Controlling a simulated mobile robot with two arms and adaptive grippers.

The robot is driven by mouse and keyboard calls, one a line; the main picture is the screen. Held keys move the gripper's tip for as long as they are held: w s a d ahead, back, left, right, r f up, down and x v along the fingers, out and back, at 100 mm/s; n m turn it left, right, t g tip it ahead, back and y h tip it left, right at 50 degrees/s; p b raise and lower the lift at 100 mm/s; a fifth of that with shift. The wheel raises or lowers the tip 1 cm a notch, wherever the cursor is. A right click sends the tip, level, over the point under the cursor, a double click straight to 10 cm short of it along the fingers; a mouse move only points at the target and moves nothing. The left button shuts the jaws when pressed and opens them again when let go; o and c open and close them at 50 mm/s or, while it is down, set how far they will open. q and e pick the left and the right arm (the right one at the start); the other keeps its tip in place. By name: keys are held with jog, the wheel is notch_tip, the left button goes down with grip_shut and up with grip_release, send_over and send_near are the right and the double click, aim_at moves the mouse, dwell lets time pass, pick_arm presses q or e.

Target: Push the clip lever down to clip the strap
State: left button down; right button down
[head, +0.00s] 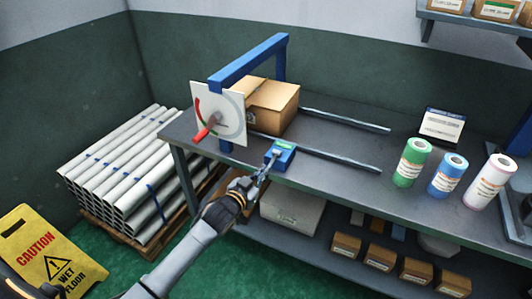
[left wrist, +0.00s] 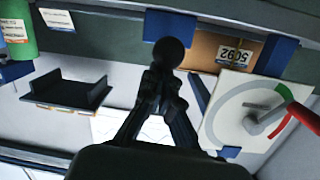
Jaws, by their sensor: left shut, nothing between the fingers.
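The blue clip housing (head: 281,155) with a green label sits at the front edge of the bench. A small grey piece, apparently the clip lever (head: 276,154), shows on its front. In the left wrist view a dark round knob (left wrist: 170,50), likely the lever's end, stands just past my fingertips; I cannot tell if they touch. My left gripper (head: 263,171) is shut and empty, close in front of the housing; it also shows in the left wrist view (left wrist: 161,84). The cardboard box (head: 274,106) sits under the blue arch. The strap is not clearly visible.
A white dial panel (head: 233,116) with a red handle (head: 206,130) stands left of the clip. The blue arch (head: 250,62) rises over the box. Metal rails (head: 345,120) run right. Green (head: 411,163), blue (head: 447,177) and white (head: 490,182) rolls stand farther right.

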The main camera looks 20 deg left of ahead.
pick_arm(q)
jog(key=shift+s+f, duration=0.1)
jog(key=shift+f, duration=0.3)
jog(key=r+p, duration=0.1)
jog(key=w+r+p, duration=0.1)
jog(key=r, duration=0.1)
jog(key=r+p, duration=0.2)
jog(key=shift+w+d, duration=0.3)
jog(key=shift+w, duration=0.05)
jog(key=f+b+v, duration=0.1)
jog(key=b+v, duration=0.1)
jog(key=v, duration=0.7)
jog(key=shift+s+b, duration=0.3)
jog(key=shift+s, duration=0.25)
jog(key=shift+f, duration=0.1)
